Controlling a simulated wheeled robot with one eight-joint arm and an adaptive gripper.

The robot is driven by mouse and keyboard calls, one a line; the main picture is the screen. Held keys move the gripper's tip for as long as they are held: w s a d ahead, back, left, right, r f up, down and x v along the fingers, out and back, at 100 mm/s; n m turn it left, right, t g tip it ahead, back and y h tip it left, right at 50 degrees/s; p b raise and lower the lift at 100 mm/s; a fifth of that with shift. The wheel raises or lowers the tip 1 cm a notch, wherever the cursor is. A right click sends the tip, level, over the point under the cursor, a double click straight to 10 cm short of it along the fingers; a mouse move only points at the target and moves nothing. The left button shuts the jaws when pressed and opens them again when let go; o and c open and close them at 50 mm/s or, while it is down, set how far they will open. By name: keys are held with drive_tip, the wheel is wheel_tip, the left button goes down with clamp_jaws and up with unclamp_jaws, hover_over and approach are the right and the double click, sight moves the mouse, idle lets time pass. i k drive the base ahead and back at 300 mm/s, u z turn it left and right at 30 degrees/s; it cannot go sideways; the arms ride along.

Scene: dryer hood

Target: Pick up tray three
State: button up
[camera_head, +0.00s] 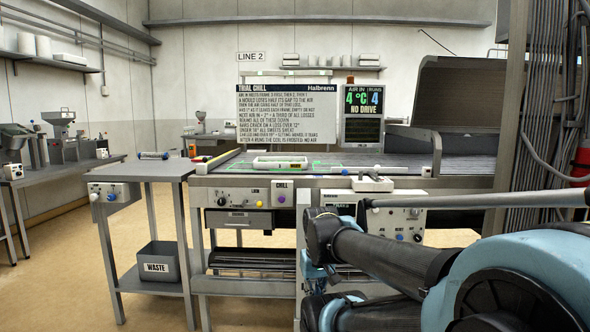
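A shallow white tray (268,163) lies on the near left part of the conveyor bed (390,164). A small label shows on its front, too small to read, so I cannot tell whether it is tray three. A second light, flat object (372,184) sits on the front ledge, right of the middle; I cannot tell whether it is a tray. No other clear tray shows. My arm is folded at the lower right, well short of the conveyor. I cannot make out my gripper.
A grey side table (155,171) adjoins the conveyor on the left, with a waste bin (157,262) on its lower shelf. A raised hood (455,97) stands at the right. Floor at left is clear.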

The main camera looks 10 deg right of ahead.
sight(259, 163)
drive_tip(key=z, duration=0.1)
drive_tip(key=i, duration=1)
drive_tip(key=u, duration=0.05)
